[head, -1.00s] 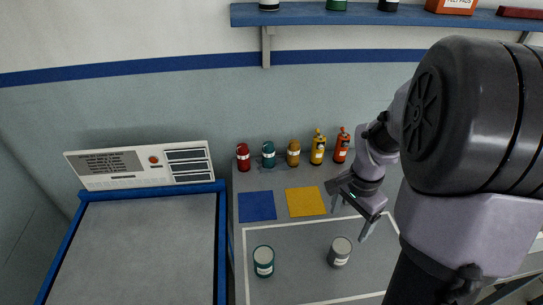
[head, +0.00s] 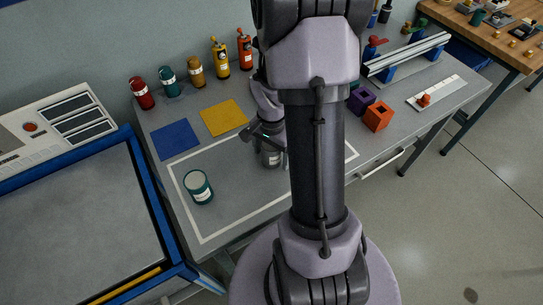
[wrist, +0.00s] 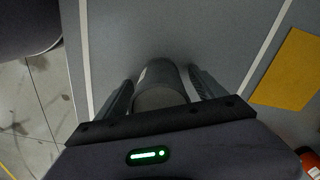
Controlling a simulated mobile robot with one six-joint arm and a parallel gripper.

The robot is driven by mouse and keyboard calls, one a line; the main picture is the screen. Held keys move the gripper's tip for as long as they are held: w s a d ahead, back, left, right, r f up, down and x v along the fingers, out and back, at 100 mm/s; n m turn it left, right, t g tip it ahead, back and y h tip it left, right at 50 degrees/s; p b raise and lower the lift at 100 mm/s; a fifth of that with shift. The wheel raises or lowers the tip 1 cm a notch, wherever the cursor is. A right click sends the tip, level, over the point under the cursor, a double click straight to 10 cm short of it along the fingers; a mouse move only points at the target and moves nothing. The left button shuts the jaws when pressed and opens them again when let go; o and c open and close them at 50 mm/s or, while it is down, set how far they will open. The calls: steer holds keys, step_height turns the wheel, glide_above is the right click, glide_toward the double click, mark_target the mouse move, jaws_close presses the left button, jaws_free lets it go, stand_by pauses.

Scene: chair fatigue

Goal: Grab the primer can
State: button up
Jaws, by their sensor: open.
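A grey can (head: 271,157) with a pale label stands upright inside the white outline on the grey bench. Its label is too small to read, but it appears to be the primer can. My gripper (head: 266,146) is open at this can, partly hidden by my arm. In the wrist view the grey can (wrist: 161,88) lies between the two spread fingers of my gripper (wrist: 163,82), with a small gap at each side.
A blue mat (head: 175,140) and a yellow mat (head: 223,118) lie behind the outline. Several bottles and jars, including a red jar (head: 142,93), line the bench's back. An orange block (head: 378,116) and a purple block (head: 361,100) sit to the right.

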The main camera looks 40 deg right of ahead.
steer(key=shift+r, duration=0.1)
steer(key=shift+c, duration=0.3)
jaws_close()
steer(key=shift+r, duration=0.1)
